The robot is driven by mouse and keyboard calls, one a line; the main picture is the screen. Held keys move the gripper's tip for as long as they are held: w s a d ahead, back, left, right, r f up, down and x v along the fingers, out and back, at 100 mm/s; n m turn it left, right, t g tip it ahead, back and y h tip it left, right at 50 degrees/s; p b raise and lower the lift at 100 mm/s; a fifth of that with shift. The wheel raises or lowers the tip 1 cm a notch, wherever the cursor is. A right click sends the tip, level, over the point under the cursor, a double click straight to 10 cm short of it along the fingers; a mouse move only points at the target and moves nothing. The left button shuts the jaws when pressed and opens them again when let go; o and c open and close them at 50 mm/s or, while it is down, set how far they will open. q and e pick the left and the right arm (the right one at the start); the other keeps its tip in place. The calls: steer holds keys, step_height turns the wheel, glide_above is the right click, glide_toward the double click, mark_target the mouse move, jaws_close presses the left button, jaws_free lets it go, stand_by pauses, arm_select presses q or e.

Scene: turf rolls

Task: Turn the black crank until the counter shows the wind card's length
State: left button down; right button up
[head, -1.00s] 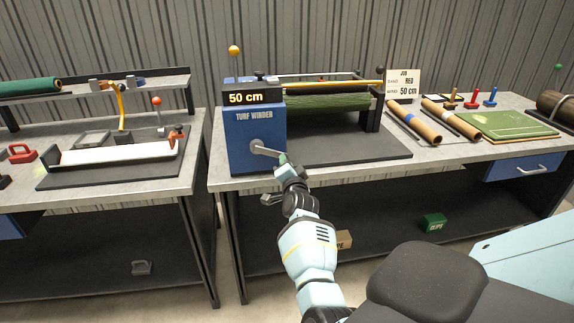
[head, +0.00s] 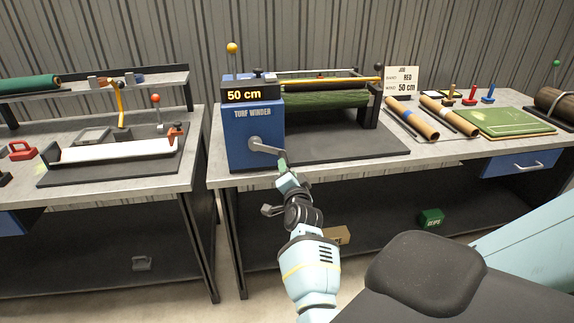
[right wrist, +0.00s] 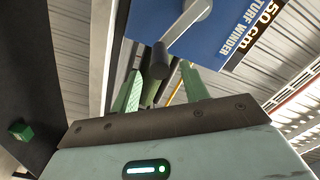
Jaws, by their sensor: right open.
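The blue turf winder (head: 240,140) stands on the bench, and its counter (head: 245,95) reads 50 cm. The job card (head: 401,80) reads RED and 50 cm. The crank (head: 266,147) has a grey arm pointing right and slightly down from its hub. In the right wrist view its black handle (right wrist: 159,62) shows ahead of and between my two green fingers. My right gripper (head: 283,161) is open at the handle end, with gaps visible beside the handle. Green turf (head: 325,100) is on the winder's roller. My left gripper is out of view.
Brown rolls (head: 412,118), a green mat (head: 505,122) and small colored stamps (head: 470,95) lie right of the winder. A second bench at left holds a white tray (head: 110,153). The dark plate (head: 340,145) before the roller is clear.

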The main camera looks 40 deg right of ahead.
steer(key=shift+v, duration=1.1)
